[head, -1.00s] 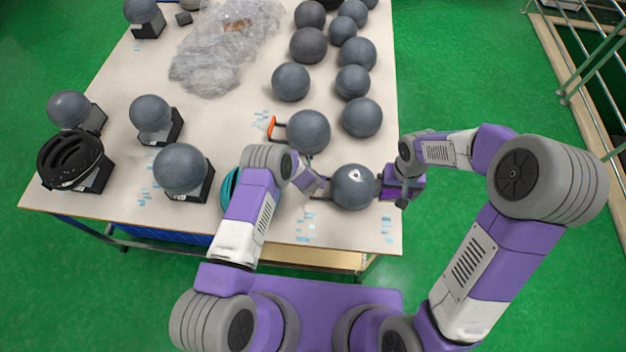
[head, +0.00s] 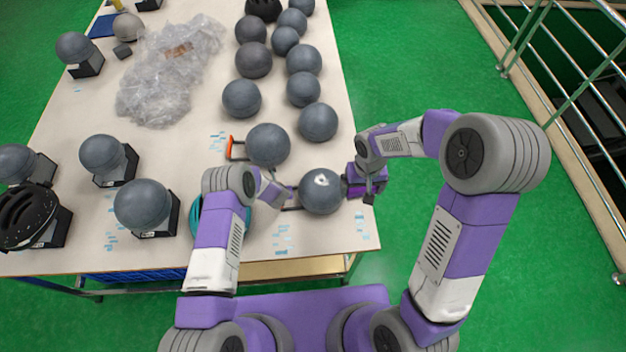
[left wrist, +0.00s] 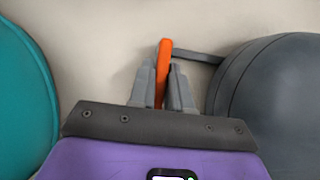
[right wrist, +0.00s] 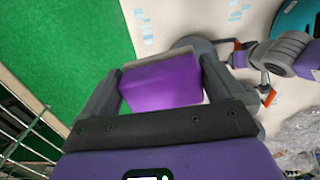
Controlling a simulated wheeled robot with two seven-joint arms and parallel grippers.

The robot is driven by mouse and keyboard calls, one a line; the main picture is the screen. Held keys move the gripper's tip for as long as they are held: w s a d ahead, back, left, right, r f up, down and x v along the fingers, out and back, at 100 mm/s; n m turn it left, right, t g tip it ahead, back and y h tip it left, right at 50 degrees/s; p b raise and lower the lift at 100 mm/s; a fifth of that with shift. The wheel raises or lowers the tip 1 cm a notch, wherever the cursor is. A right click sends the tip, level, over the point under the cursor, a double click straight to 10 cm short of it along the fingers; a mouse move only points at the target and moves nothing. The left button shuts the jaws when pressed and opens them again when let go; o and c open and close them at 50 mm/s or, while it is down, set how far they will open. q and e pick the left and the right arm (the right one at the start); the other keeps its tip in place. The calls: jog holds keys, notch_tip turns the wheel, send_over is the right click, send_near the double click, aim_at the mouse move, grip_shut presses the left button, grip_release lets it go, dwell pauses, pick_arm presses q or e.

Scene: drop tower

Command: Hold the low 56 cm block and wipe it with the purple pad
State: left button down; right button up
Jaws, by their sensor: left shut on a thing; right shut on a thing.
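The low block (head: 321,192) is a dark grey ball with a small white mark on top, near the table's front right corner. My left gripper (head: 285,195) is beside its left side; in the left wrist view it is shut on an orange handle (left wrist: 163,72), joined by a dark bar to the grey ball (left wrist: 275,95). My right gripper (head: 365,180) is at the ball's right side, shut on the purple pad (right wrist: 160,82). The pad is close against the ball, but I cannot tell whether they touch.
Another grey ball (head: 268,144) with an orange handle (head: 229,147) stands just behind. More grey balls fill the table's right side. Balls on black stands (head: 142,205) and a black helmet (head: 25,215) are left. A teal thing (left wrist: 20,100) lies beside my left gripper. Crumpled plastic (head: 165,85) lies farther back.

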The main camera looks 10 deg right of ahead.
jog(key=shift+w+a+f+m, duration=1.55)
jog(key=shift+w+f, duration=1.1)
jog(key=shift+w, duration=0.4)
jog(key=shift+w+a+f+m, duration=1.5)
jog(key=shift+w+f, duration=1.2)
jog(key=shift+w, duration=0.35)
jog(key=shift+w+a+f+m, duration=1.55)
jog(key=shift+w+f, duration=1.1)
jog(key=shift+w, duration=0.4)
jog(key=shift+f, duration=0.95)
jog(key=shift+s, duration=0.1)
